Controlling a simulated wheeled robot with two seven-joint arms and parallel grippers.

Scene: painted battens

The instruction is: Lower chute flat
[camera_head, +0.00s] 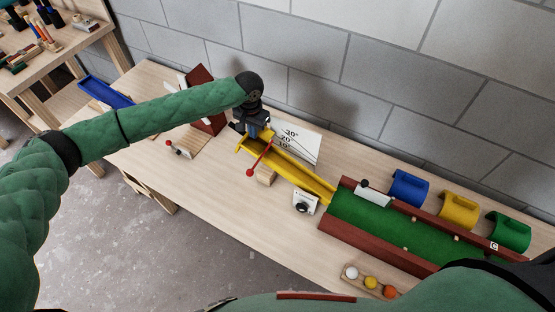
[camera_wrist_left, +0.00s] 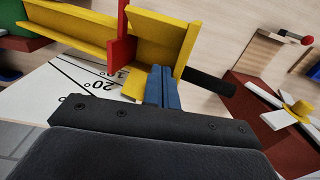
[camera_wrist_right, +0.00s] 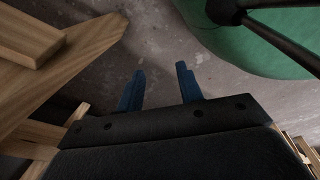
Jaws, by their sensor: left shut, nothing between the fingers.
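The yellow chute (camera_head: 300,178) runs from my left gripper's side down to the green lane (camera_head: 390,222). A red lever with a ball end (camera_head: 251,171) crosses it near its left end. In the left wrist view the chute (camera_wrist_left: 75,28) and red bar (camera_wrist_left: 122,48) lie just beyond my fingers. The white angle board (camera_head: 300,145) behind it carries degree marks; I cannot read the exact tilt. My left gripper (camera_head: 265,132) is shut and empty at the chute's left end; whether it touches is unclear. My right gripper (camera_wrist_right: 159,78) is open and empty above the floor.
A wooden block (camera_head: 266,176) sits by the chute, and a white dial box (camera_head: 306,202) stands in front. Blue, yellow and green arches (camera_head: 459,209) line the wall side. A ball rack (camera_head: 370,282) is at the front edge.

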